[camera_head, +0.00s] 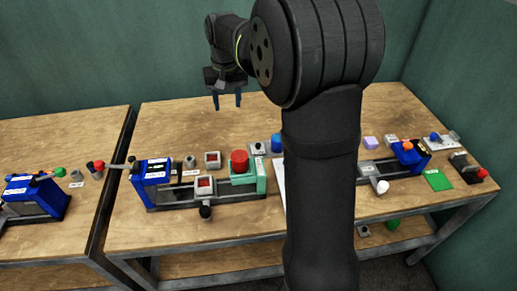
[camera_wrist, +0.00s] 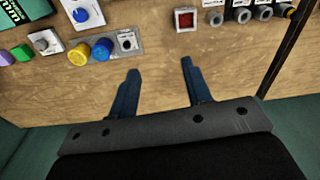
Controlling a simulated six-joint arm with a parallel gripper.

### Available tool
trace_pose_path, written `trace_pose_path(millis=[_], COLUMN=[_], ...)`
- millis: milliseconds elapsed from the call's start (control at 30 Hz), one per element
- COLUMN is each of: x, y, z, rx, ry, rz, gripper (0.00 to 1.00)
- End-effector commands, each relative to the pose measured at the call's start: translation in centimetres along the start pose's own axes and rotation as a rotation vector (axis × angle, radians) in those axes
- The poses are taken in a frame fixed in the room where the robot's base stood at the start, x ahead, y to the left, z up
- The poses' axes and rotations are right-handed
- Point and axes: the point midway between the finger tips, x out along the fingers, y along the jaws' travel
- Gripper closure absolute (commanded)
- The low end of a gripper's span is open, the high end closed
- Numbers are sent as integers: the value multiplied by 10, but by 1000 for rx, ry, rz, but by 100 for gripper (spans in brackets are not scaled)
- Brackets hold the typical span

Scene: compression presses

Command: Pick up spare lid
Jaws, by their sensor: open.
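I cannot tell for certain which object is the spare lid. Candidates in the wrist view are a yellow round piece (camera_wrist: 79,54) and a blue round piece (camera_wrist: 102,50) side by side on a grey plate (camera_wrist: 139,49). Another is a grey box with a red square top (camera_wrist: 187,19); a similar red-topped box stands in the head view (camera_head: 211,159). My gripper (camera_head: 227,106) is open and empty above the back of the table. Its two dark blue fingers (camera_wrist: 160,70) point over bare wood, apart from all objects.
Blue presses (camera_head: 153,172) (camera_head: 408,152) stand at the table's left and right. A green station with a red knob (camera_head: 239,161) is near the middle. My arm hides part of the table. Several grey rings (camera_wrist: 240,15) line the wrist view's upper right. The back strip is clear.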

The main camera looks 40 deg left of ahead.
Motion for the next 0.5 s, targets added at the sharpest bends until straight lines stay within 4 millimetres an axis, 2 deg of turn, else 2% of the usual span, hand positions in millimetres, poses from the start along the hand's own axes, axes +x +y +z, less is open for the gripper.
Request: trace_pose_path(millis=[33, 100, 200, 333, 500], x=[18, 37, 57, 71, 94], y=[27, 57, 89, 109, 112], z=[-9, -19, -28, -32, -33], rx=[-6, -31, -60, -82, -87], ry=[6, 22, 40, 54, 53], rz=[1, 3, 7, 11, 12], gripper=[55, 55, 55, 55, 55])
